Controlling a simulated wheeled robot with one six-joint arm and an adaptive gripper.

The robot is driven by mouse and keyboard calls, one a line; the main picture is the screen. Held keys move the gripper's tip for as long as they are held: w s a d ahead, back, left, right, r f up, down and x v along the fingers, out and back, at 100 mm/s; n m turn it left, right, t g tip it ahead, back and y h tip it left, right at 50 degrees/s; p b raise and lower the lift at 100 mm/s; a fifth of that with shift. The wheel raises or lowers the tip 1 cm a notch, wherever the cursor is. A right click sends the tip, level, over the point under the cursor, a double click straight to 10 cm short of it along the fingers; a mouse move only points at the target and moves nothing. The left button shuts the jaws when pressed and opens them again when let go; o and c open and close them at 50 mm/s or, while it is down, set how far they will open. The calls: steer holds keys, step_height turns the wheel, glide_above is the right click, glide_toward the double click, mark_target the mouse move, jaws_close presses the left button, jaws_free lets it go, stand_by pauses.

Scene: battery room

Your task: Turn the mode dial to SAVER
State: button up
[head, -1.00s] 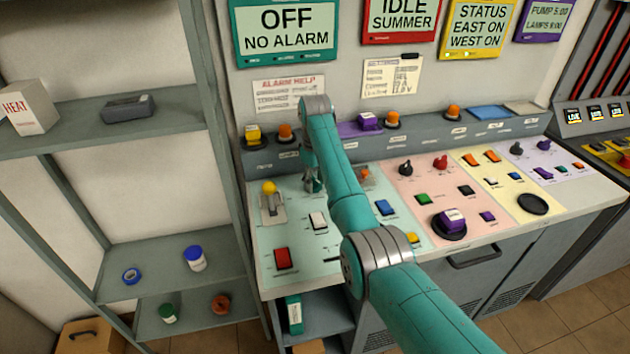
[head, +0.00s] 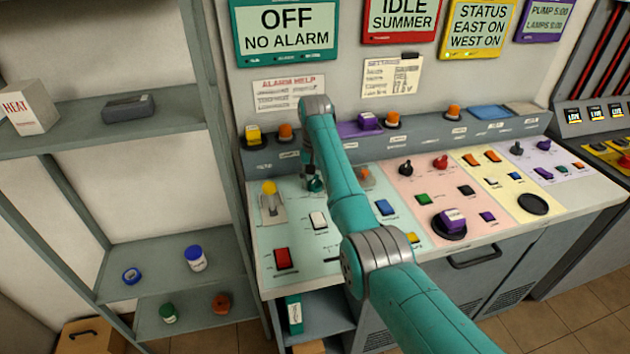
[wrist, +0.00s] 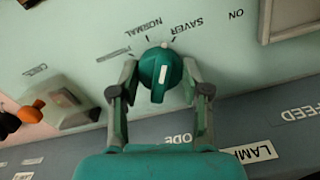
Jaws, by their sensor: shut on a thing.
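The mode dial (wrist: 158,72) is a round teal knob with a raised ridge and a white mark, on the pale green panel. In the wrist view its labels appear upside down: NORMAL (wrist: 168,27), SAVER (wrist: 186,36) and a blurred one to the left. The white tip at the knob's upper edge lies between the NORMAL and SAVER ticks, closer to SAVER. My gripper (wrist: 160,66) is shut on the dial, one finger on each side. In the head view the dial (head: 316,185) is partly hidden by my arm.
A yellow-knobbed lever (head: 270,188) stands left of the dial. A white switch (head: 318,220) and a red switch (head: 282,258) are in front. An orange knob (wrist: 32,112) shows left in the wrist view. The wall screen (head: 286,28) reads OFF, NO ALARM.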

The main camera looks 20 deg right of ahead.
mark_target(315, 179)
steer(key=shift+m, duration=1.6)
steer(key=o, duration=1.1)
steer(key=shift+o, duration=0.2)
steer(key=shift+r, duration=0.1)
steer(key=shift+r, duration=3.65)
